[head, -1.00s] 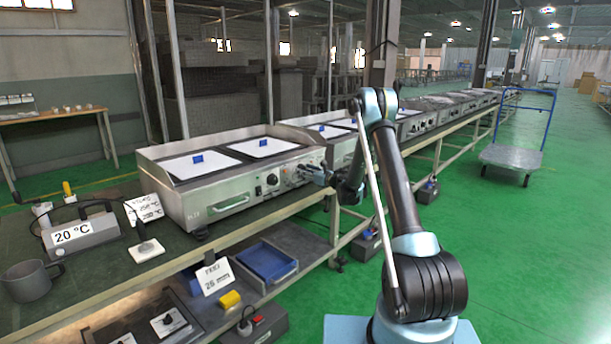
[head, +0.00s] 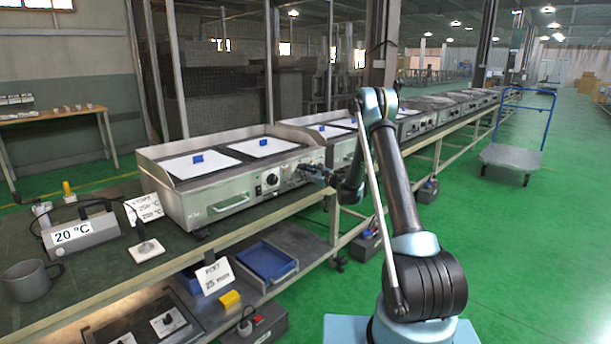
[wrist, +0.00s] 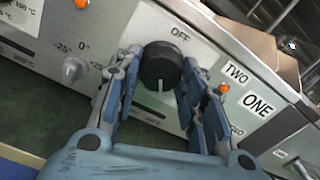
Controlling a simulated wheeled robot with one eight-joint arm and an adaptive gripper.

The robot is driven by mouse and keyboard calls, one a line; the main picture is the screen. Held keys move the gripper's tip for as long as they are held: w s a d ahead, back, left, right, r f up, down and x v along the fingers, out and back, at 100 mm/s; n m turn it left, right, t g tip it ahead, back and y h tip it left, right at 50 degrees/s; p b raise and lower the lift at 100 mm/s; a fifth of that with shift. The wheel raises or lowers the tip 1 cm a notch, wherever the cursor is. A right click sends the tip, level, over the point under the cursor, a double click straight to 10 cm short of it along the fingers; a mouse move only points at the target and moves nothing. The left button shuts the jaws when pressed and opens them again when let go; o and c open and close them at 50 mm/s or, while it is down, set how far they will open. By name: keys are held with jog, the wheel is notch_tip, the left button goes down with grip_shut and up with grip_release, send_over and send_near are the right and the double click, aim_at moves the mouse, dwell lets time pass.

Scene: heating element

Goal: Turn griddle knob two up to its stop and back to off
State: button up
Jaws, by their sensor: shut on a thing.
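The griddle (head: 235,187) is a steel unit with two white plates on top, on the bench in the head view. In the wrist view my gripper (wrist: 162,92) has its two blue-grey fingers on either side of a black round knob (wrist: 160,62), shut on it. OFF is printed above this knob, and a TWO label (wrist: 236,73) sits to its right. The knob's white pointer mark faces down in the picture, away from OFF. In the head view my gripper (head: 312,172) is at the right end of the front panel and hides the knob.
A small grey knob (wrist: 74,70) with a degree scale lies left of the fingers, and an orange lamp (wrist: 224,88) right of them. A ONE label (wrist: 258,104) is further right. Another black knob (head: 272,179) is on the panel. More griddles line the bench behind.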

jog(key=shift+r+n, duration=0.2)
jog(key=shift+n, duration=14.6)
jog(key=o, duration=1.1)
jog(key=shift+w, duration=0.1)
jog(key=shift+c, duration=0.2)
jog(key=v, duration=1.2)
